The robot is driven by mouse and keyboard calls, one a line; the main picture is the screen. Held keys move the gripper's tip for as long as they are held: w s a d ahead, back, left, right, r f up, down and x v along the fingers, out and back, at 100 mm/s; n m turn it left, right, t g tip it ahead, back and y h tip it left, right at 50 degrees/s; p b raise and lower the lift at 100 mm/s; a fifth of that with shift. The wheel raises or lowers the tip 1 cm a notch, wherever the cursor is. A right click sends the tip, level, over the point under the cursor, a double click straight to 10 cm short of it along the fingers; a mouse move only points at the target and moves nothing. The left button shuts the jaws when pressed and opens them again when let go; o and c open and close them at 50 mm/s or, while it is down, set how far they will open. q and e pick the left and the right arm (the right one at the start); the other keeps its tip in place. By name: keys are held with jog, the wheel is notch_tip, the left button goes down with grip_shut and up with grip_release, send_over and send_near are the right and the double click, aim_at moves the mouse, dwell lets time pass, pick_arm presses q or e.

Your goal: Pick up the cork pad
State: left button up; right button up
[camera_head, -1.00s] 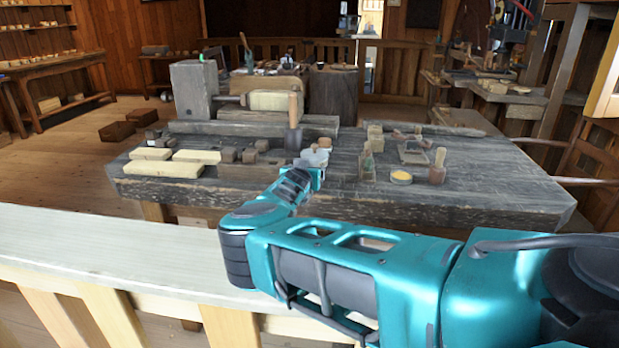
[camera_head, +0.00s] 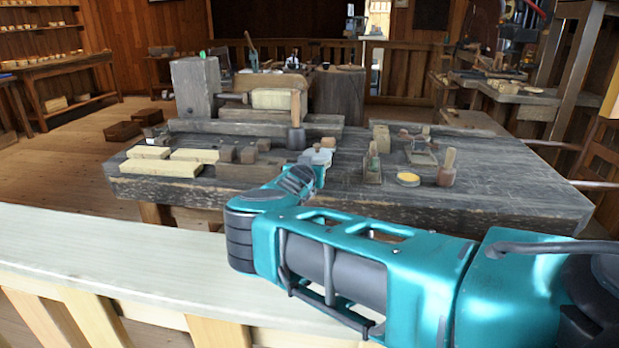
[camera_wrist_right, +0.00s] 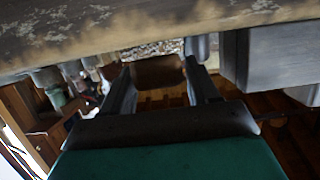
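A small brown block, which I take to be the cork pad (camera_wrist_right: 158,70), sits between the fingers of my right gripper (camera_wrist_right: 160,78) in the right wrist view. It fills the gap and seems to touch both fingers. In the head view the pad (camera_head: 327,143) is a small tan shape just beyond the right gripper (camera_head: 316,157), over the near middle of the bench. Its underside is hard to make out, so I cannot tell whether it touches the bench. My left gripper is not in view.
A mallet (camera_head: 296,137) stands close on the left of the gripper. Pale wood blocks (camera_head: 160,170) lie further left on the dark bench (camera_head: 490,185). A round yellow-topped item (camera_head: 408,178) and a knobbed tool (camera_head: 446,172) stand right. A pale rail (camera_head: 110,255) crosses in front.

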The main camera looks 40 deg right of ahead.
jog(key=c, duration=0.7)
jog(key=shift+o, duration=0.2)
jog(key=shift+r, duration=0.1)
